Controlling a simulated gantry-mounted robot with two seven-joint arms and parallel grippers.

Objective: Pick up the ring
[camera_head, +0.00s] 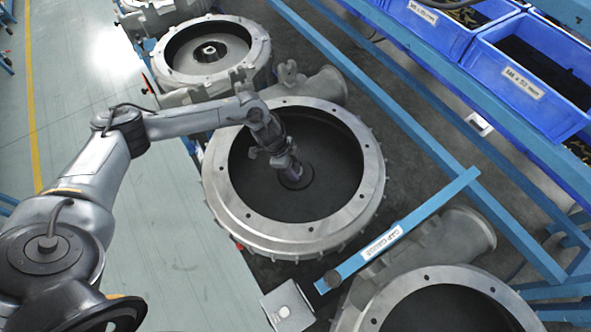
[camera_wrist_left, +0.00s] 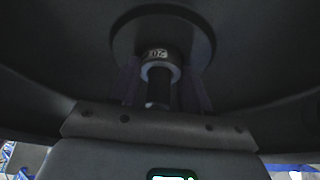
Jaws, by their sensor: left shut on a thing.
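The ring (camera_wrist_left: 160,61) is a small pale metal ring with a dark number label on a white patch. In the left wrist view it sits around a dark shaft at the centre of the housing. My left gripper (camera_head: 295,175) reaches down into the round metal blower housing (camera_head: 222,190), at its dark central hub. In the left wrist view the purple fingers of my left gripper (camera_wrist_left: 162,82) stand on both sides of the ring, shut on it. In the head view the gripper hides the ring. My right gripper is not in view.
A second housing (camera_head: 258,62) stands behind, and another (camera_head: 365,318) at the front right. A blue rail (camera_head: 400,228) runs between the middle and front housings. Blue bins (camera_head: 535,88) are at the upper right. A small grey box (camera_head: 288,308) is at the front.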

